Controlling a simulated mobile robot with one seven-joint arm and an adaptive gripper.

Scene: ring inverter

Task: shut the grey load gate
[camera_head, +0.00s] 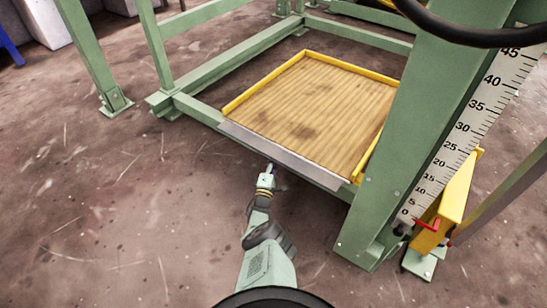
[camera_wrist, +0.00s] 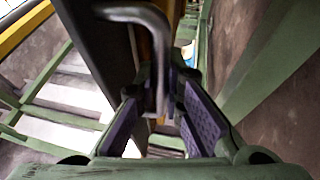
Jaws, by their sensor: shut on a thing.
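The grey load gate (camera_head: 280,154) shows as a narrow grey strip along the near edge of the wooden platform (camera_head: 320,100). I cannot tell its exact angle. My gripper (camera_head: 269,169) is at the near side of this strip, around its middle. In the wrist view a bent grey metal handle (camera_wrist: 150,17) comes down between the purple finger pads of my gripper (camera_wrist: 163,108). My gripper is shut on this handle. In the head view the handle is too small to make out and is partly hidden by the gripper.
A yellow rim (camera_head: 262,84) edges the platform's other sides. A green frame (camera_head: 205,112) surrounds it, with a thick green post (camera_head: 415,110) at right. A scale (camera_head: 460,135) and a yellow part (camera_head: 446,203) stand beyond the post. The floor (camera_head: 110,210) at left is clear.

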